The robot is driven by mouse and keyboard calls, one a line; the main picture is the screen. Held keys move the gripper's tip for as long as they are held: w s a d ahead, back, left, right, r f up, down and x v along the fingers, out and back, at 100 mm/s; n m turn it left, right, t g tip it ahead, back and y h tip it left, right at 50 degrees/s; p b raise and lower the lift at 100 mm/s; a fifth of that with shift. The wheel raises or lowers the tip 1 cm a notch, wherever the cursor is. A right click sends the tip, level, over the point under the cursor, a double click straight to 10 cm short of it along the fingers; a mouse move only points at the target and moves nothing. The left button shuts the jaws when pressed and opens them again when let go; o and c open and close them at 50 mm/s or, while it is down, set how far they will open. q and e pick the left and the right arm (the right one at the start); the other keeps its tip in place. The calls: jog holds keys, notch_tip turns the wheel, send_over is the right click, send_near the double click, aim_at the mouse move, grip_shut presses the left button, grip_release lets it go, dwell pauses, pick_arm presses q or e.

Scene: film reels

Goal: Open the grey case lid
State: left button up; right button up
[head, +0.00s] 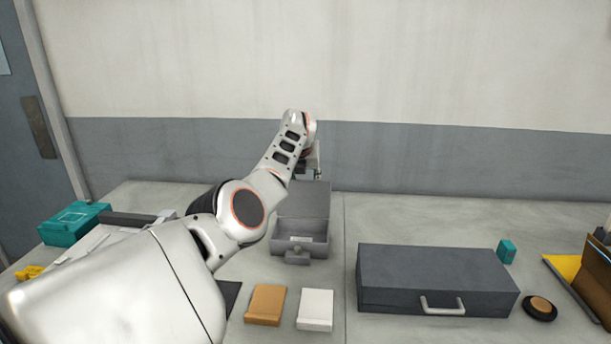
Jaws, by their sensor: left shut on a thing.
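A small grey case (316,249) stands near the middle of the table. Its lid (303,200) is raised and leans back, and a pale item shows inside the case. My left arm reaches over from the left, and my left gripper (306,174) is at the lid's top edge. It is shut on the lid, though the arm and wrist hide part of the fingers. My right gripper is not in view.
A larger dark grey case (436,279) with a metal handle lies shut at right. A tan block (266,304) and a white block (315,309) lie in front. A teal box (75,222) stands at left, a round black item (540,308) at right.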

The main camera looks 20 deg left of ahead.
pick_arm(q)
jog(key=shift+w+a+r, duration=0.25)
jog(key=shift+a+r, duration=0.1)
jog(key=shift+w, duration=0.1)
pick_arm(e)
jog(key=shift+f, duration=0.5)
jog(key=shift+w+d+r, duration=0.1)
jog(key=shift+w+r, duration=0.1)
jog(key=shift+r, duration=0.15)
pick_arm(q)
jog(key=o, duration=1.6)
jog(key=shift+f, duration=0.15)
jog(key=shift+d+f, duration=0.1)
jog(key=shift+f, duration=0.05)
jog(key=shift+d+f, duration=0.1)
jog(key=shift+d, duration=0.05)
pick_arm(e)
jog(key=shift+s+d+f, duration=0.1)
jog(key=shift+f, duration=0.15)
